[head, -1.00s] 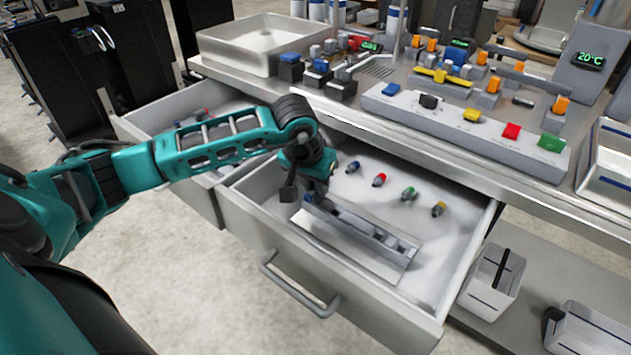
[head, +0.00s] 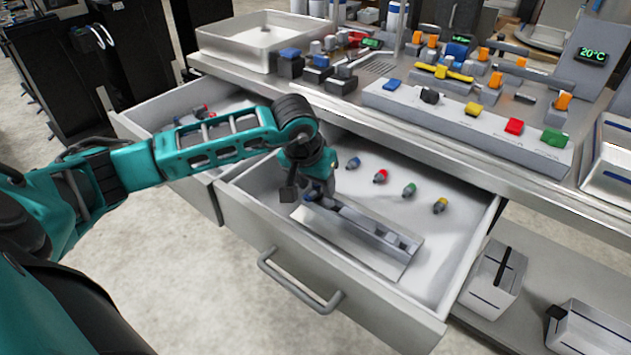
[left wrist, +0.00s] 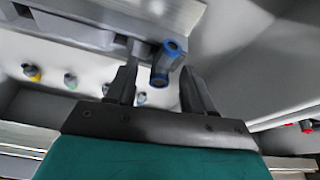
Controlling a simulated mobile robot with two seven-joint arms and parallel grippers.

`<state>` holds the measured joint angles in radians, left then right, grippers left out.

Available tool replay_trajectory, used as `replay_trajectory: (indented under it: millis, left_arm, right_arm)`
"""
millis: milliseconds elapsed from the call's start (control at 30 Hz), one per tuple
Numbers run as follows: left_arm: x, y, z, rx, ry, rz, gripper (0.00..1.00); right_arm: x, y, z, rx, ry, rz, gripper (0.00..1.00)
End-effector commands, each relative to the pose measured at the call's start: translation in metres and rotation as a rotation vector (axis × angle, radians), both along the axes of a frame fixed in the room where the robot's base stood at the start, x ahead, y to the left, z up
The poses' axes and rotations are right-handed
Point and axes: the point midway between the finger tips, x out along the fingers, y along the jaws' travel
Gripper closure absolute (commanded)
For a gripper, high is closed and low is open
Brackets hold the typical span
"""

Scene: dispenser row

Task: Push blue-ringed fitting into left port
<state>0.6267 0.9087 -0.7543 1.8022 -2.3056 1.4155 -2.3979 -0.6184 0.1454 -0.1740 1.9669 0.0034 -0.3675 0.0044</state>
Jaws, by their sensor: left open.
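A blue-ringed fitting (left wrist: 166,62) shows in the left wrist view at the end of a grey rail (left wrist: 75,24), between and just beyond my fingertips. It appears tilted in that view; I cannot tell how deep it sits in the port. In the head view the rail (head: 375,232) lies on a plate in the open drawer, and my left gripper (head: 312,192) is over its left end, hiding most of the fitting and port. My left gripper (left wrist: 158,85) is open, with a finger on each side of the fitting. Contact cannot be told. My right gripper is out of view.
Loose fittings lie in a row behind the rail: blue (head: 353,163), red (head: 381,176), green (head: 409,191) and yellow (head: 440,205). The drawer's front wall (head: 330,270) and the counter edge (head: 420,155) bound the space. The drawer's right part is clear.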

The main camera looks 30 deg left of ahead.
Motion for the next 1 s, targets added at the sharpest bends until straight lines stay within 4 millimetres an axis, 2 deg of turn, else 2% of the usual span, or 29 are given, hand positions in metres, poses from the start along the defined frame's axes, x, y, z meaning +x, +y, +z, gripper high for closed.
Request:
replay_trajectory:
  millis: [67,100,133,400,600,800,1000]
  left_arm:
    - [0.0,0.0,0.0,0.0,0.0,0.0,0.48]
    - [0.0,0.0,0.0,0.0,0.0,0.0,0.48]
    - [-0.001,0.0,0.006,0.001,-0.003,-0.001,0.48]
    - [-0.023,-0.001,0.07,0.003,-0.006,0.0,0.48]
    - [-0.036,-0.003,0.104,0.002,-0.003,-0.001,0.48]
    - [-0.042,-0.003,0.12,0.001,-0.002,0.0,0.48]
    - [-0.043,-0.003,0.122,0.0,0.0,0.0,0.48]
  right_arm:
    - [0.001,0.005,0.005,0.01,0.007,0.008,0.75]
    - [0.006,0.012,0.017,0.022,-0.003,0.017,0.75]
    - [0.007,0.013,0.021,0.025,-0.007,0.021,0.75]
    - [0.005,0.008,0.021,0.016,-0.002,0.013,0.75]
    - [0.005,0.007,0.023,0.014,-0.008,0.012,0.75]
    - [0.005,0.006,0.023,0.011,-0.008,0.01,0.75]
    - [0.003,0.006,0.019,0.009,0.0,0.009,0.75]
